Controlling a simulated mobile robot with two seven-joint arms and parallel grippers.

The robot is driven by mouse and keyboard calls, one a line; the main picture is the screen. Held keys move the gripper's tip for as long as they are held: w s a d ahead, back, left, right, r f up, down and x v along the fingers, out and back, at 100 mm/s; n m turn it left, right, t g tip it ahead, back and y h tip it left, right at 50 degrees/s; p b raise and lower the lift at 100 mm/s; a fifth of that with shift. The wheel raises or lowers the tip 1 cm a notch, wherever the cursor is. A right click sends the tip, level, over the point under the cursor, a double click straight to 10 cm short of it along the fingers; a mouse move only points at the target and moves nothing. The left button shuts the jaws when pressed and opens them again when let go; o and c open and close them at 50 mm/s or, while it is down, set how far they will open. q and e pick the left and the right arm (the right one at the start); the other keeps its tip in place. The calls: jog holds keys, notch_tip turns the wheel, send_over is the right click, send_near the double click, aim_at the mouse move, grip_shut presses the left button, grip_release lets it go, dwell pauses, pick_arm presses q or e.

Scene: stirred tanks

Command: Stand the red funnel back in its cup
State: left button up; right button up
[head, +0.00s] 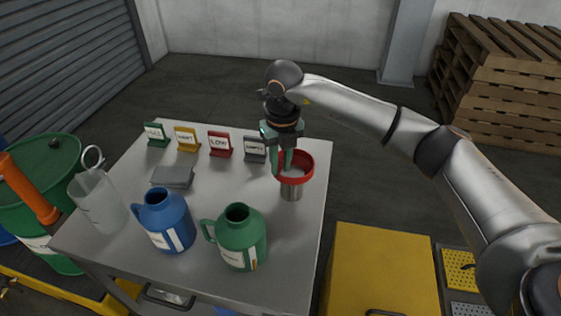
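The red funnel (308,166) is upright with its wide mouth up, at the right side of the table. Its lower part is hidden in or behind the metal cup (291,190), which stands directly below it. My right gripper (281,168) points down at the funnel's left rim. One finger shows outside the rim and the other appears to be over the funnel's mouth. Whether the fingers press on the rim cannot be told. My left gripper is not in view.
On the grey table (285,240) stand a blue jug (165,220), a green jug (240,240), a clear pitcher (98,203) and several label signs (219,145). A grey block (173,177) lies mid-table. A yellow cabinet (380,270) stands right of the table.

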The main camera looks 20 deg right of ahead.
jog(key=shift+o, duration=0.6)
jog(key=shift+r, duration=0.1)
jog(key=shift+r+p, duration=0.3)
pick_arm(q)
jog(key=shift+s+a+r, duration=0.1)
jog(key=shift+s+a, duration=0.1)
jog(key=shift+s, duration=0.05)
pick_arm(e)
notch_tip(320, 180, up, 12)
jog(key=shift+s+r, duration=0.25)
jog(key=shift+s, duration=0.15)
